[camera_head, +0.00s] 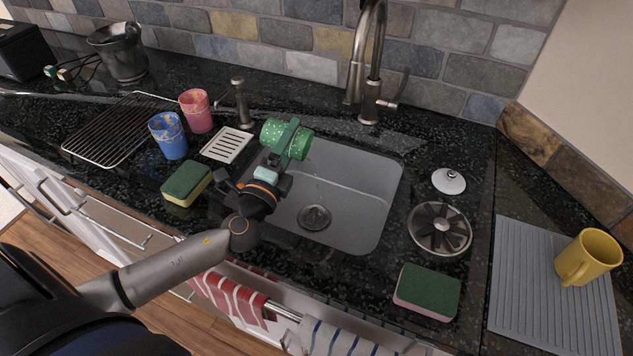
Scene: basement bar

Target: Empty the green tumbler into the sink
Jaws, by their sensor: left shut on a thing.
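The green tumbler (298,144) is held on its side above the left part of the sink (347,185). My left gripper (284,140) is shut around the tumbler, and its arm comes in from the lower left. The tumbler's mouth is not clearly visible, and I cannot tell whether anything is inside it. Small specks show in the basin below it. The drain (314,217) is in the basin's floor. My right gripper is not in view.
Left of the sink are a blue cup (168,136), a pink cup (196,111), a wire rack (122,129), a soap dispenser (241,103) and a sponge (187,183). The faucet (366,75) stands behind.

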